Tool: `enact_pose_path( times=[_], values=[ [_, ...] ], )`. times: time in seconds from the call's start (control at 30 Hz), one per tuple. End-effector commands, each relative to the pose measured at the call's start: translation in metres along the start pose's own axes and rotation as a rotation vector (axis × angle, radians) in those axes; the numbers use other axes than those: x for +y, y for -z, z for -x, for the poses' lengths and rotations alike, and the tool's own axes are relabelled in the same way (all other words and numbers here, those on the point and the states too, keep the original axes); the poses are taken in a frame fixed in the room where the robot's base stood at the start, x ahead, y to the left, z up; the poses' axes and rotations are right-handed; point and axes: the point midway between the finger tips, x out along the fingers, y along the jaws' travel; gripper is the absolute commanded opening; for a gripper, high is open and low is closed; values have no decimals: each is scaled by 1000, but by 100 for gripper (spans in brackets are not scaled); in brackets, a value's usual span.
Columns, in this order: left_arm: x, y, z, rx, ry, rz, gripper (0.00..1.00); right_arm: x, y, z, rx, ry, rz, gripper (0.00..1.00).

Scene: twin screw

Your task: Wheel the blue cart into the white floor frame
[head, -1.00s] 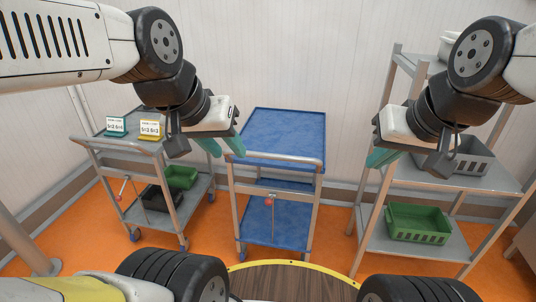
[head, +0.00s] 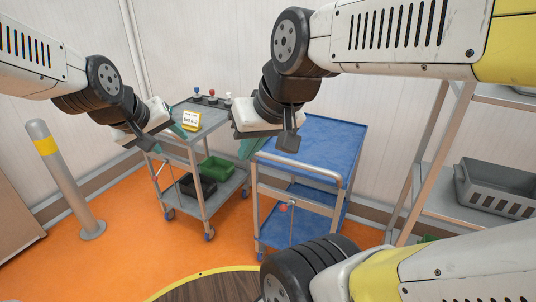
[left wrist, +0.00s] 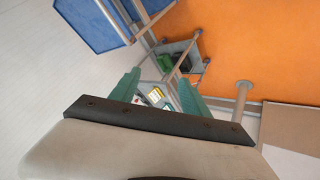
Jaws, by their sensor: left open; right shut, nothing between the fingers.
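The blue cart (head: 315,145) stands right of centre in the head view, upright, with blue upper and lower shelves and a grey push handle at its near side. It also shows at the top left of the left wrist view (left wrist: 92,22). My right gripper (head: 250,148) is shut and empty, in front of the cart's left handle corner in the picture; I cannot tell if it touches. My left gripper (head: 180,124) is open and empty, left of the blue cart, in front of the grey cart's top; its fingers show in the left wrist view (left wrist: 157,92). The white floor frame is not in view.
A grey cart (head: 205,128) with a yellow sign (head: 191,120), a green basket (head: 216,168) and a black one stands left of the blue cart. A grey post (head: 68,185) stands further left. A shelf rack (head: 430,165) is at right. Orange floor is open at left.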

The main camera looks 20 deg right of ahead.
Motion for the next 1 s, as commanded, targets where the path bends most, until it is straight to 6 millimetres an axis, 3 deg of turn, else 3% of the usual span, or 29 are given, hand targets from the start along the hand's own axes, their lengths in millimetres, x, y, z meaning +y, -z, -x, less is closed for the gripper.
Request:
enact_pose_path(
  times=[0.03, 0.27, 0.4, 0.5, 0.73, 1.0],
  values=[
    [19, -1, -29, -10, -33, 28, 55, 0, 0, 0, 0, 0, 0, 0],
    [104, -18, -137, -17, -203, 235, 55, 0, 0, 0, 0, 0, 0, 0],
    [151, -49, -194, -42, -301, 397, 55, 0, 0, 0, 0, 0, 0, 0],
    [177, -72, -226, -60, -356, 516, 55, 0, 0, 0, 0, 0, 0, 0],
    [207, -111, -266, -85, -423, 704, 55, 0, 0, 0, 0, 0, 0, 0],
    [220, -116, -289, -86, -436, 747, 55, 0, 0, 0, 0, 0, 0, 0]
  ],
)
